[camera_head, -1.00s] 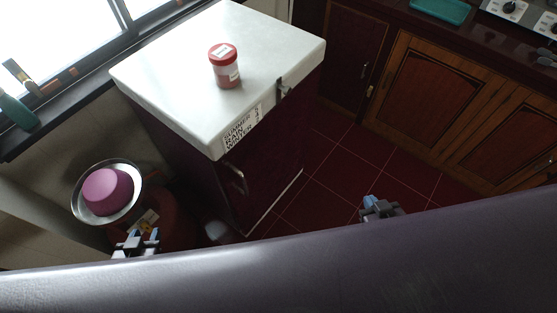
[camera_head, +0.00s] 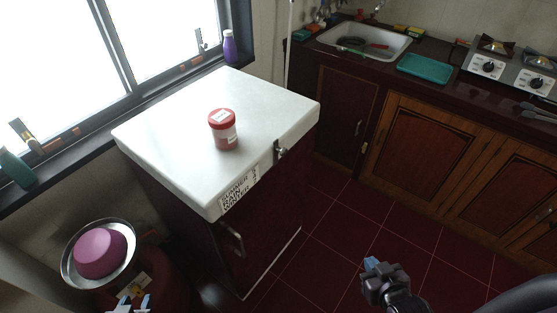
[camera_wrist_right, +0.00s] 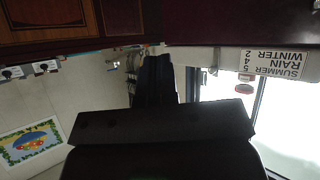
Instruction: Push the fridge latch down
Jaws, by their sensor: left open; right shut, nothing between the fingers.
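The fridge is a dark red chest with a white top (camera_head: 165,125). A small dark metal latch (camera_head: 280,151) sits on its front edge, right of the SUMMER/RAIN/WINTER label (camera_head: 238,189). My right gripper (camera_head: 371,265) is shut and empty over the floor, right of the fridge and apart from the latch. My left gripper (camera_head: 134,302) is open at the bottom edge, below the pink bowl, and only its tips show. In the right wrist view the picture is upside down. The label (camera_wrist_right: 275,64) shows at the right there, and I cannot make out the latch.
A red-lidded jar (camera_head: 223,131) stands on the fridge top. A pink bowl (camera_head: 98,252) in a metal dish is at the left. A handle (camera_head: 232,239) is on the fridge front. Wooden cabinets (camera_head: 425,145) stand at the right. The tiled floor (camera_head: 340,225) between is clear.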

